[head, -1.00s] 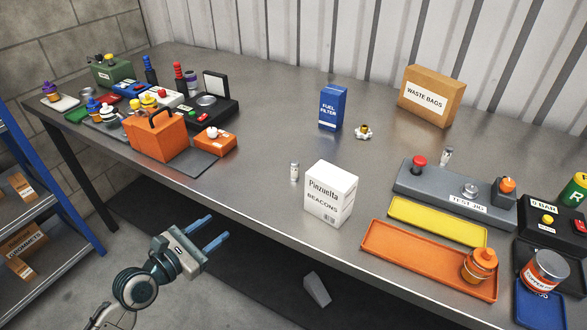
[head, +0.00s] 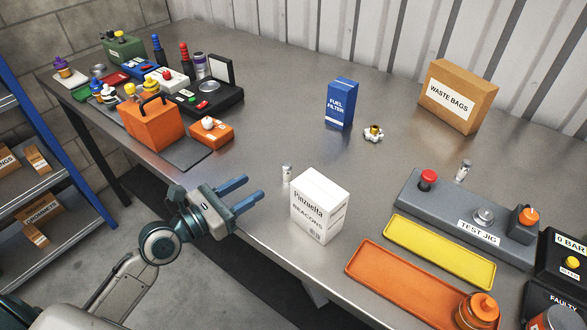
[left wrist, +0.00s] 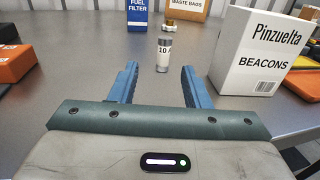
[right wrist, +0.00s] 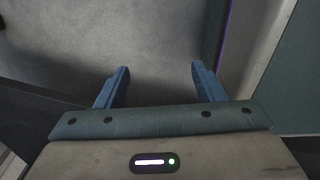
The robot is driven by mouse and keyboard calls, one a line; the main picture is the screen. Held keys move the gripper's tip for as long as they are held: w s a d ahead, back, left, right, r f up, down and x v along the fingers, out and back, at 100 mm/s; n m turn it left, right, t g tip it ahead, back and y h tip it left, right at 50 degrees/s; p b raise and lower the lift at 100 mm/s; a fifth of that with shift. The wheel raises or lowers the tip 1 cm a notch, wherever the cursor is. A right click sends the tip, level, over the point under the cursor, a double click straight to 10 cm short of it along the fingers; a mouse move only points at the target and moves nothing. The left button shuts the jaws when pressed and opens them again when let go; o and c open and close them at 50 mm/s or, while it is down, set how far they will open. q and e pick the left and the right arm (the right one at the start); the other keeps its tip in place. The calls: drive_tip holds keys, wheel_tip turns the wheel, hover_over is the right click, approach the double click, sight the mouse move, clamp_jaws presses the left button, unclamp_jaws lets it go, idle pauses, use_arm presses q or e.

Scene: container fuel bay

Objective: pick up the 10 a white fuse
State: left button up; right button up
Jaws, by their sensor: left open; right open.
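The 10 A white fuse (head: 287,174) is a small white cylinder with metal ends. It stands upright on the steel bench, just left of the white Pinzuelta beacons box (head: 320,205). In the left wrist view the fuse (left wrist: 163,56) shows its "10 A" label, ahead of and between the fingers. My left gripper (head: 254,190) is open and empty at the bench's front edge, its blue fingers pointing towards the fuse and apart from it. My right gripper (right wrist: 160,82) is open and empty over a plain grey surface; it is not in the head view.
A similar small cylinder (head: 463,171) stands behind the test jig (head: 455,209). A blue fuel filter box (head: 340,103) and a waste bags box (head: 457,96) stand further back. An orange toolbox (head: 153,123) stands at left.

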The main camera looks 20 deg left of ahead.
sight(287, 168)
use_arm(q)
drive_tip(key=shift+w+d+r, duration=0.1)
drive_tip(key=shift+w+d, duration=0.15)
drive_tip(key=shift+w, duration=0.15)
drive_tip(key=x, duration=0.4)
drive_tip(key=shift+w+d, duration=0.1)
drive_tip(key=shift+d, duration=0.05)
drive_tip(key=shift+w+d, duration=0.2)
drive_tip(key=shift+w, duration=0.1)
drive_tip(key=shift+w+d, duration=0.35)
drive_tip(key=shift+w, duration=0.1)
drive_tip(key=x, duration=0.4)
drive_tip(key=shift+s+d+p, duration=0.2)
drive_tip(key=shift+p, duration=0.2)
drive_tip(key=shift+w+d, duration=0.1)
drive_tip(key=shift+w, duration=0.05)
drive_tip(key=shift+c, duration=0.6)
drive_tip(key=c, duration=0.7)
clamp_jaws()
use_arm(e)
drive_tip(key=shift+s+d+r, duration=0.1)
drive_tip(key=shift+s+r, duration=0.05)
drive_tip(key=shift+s, duration=0.6)
